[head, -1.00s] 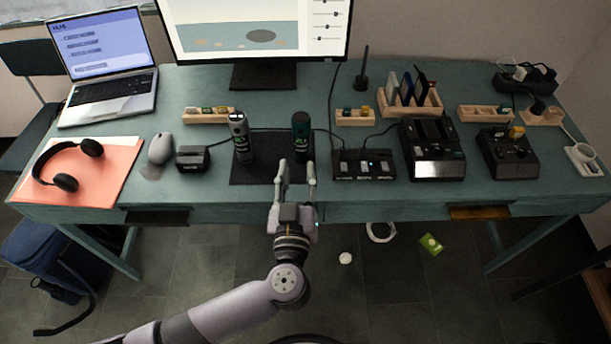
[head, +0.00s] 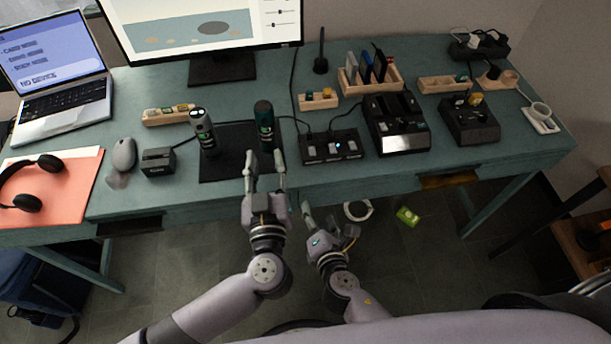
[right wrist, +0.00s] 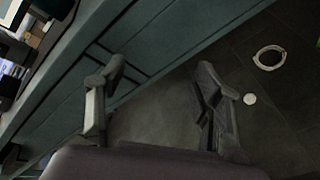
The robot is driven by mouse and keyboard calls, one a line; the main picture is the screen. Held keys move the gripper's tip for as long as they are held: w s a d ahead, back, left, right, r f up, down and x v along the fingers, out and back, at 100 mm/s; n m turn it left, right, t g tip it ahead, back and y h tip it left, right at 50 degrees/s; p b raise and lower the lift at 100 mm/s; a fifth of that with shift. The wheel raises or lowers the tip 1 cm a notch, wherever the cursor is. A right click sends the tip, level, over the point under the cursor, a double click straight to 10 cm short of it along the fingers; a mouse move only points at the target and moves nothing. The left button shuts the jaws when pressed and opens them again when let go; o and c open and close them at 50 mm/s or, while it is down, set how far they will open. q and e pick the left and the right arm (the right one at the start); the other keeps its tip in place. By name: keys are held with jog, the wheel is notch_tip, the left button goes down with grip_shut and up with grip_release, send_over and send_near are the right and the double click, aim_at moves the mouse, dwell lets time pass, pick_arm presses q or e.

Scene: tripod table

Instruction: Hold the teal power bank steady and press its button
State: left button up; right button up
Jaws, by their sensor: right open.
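The teal power bank (head: 264,126) is a dark teal upright cylinder on the black mat (head: 225,171). A similar grey cylinder (head: 203,133) stands to its left. My left gripper (head: 264,158) is open at the mat's front edge, its two fingers pointing at the teal power bank's lower part; I cannot tell whether they touch it. The power bank's button cannot be made out. My right gripper (head: 330,218) is open and empty in front of the table's edge; its spread fingers also show in the right wrist view (right wrist: 160,85).
A black switch box (head: 333,147) with cables sits right of the mat, with larger black docks (head: 398,125) beyond. A small black box (head: 158,162) and a mouse (head: 123,155) lie to the left. A monitor (head: 222,70) stands behind. The front strip of table is mostly clear.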

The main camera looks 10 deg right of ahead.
notch_tip(320, 180, up, 10)
jog(key=w+a+n+t+y, duration=0.1)
jog(key=w+n+t, duration=0.1)
jog(key=n+t, duration=0.15)
jog(key=n+y, duration=0.6)
jog(key=n, duration=0.5)
send_near(271, 133)
jog(key=x, duration=1.2)
jog(key=shift+w+a, duration=0.1)
jog(key=shift+c, duration=0.5)
grip_shut()
pick_arm(q)
grip_shut()
